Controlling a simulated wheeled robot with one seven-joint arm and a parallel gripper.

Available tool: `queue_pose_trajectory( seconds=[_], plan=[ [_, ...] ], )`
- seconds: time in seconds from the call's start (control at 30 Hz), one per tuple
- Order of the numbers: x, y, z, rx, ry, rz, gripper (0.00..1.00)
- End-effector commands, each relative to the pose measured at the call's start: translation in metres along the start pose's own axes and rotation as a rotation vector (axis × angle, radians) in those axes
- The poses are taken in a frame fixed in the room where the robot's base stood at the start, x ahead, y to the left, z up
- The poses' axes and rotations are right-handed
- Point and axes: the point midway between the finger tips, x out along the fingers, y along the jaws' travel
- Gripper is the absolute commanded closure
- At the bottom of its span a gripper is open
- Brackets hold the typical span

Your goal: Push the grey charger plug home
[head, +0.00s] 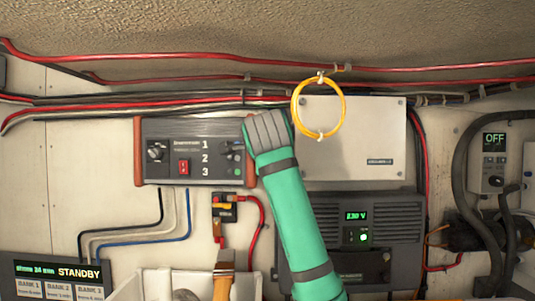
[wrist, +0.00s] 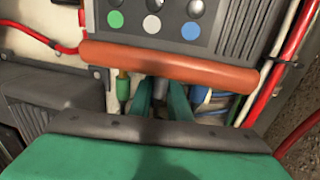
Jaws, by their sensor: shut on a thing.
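The charger (head: 190,128) is a dark grey box with orange end bars, fixed to the wall. In the wrist view its orange bar (wrist: 165,63) crosses above my gripper (wrist: 161,92). The teal fingers are closed around the grey charger plug (wrist: 160,86), just under the bar. The bar hides the plug's front end, so I cannot tell how deep it sits. A green plug (wrist: 123,86) is beside it on the left, and a blue one (wrist: 199,96) on the right. In the head view my arm reaches the charger's right end and hides the plug.
A white box (head: 365,135) and a dark inverter (head: 400,222) are right of my arm. A yellow ring (head: 319,107) hangs close to my wrist. Red and black cables run above; a red cable (wrist: 275,85) passes near my gripper.

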Motion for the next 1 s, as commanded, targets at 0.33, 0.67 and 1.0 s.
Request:
queue_pose_trajectory(
  seconds=[0.33,0.67,1.0],
  plan=[
    [-0.002,-0.003,0.01,0.001,-0.006,-0.006,1.0],
    [-0.001,0.0,0.011,0.0,-0.003,-0.001,1.0],
    [0.0,0.0,0.011,-0.001,-0.003,0.001,0.64]
  ],
)
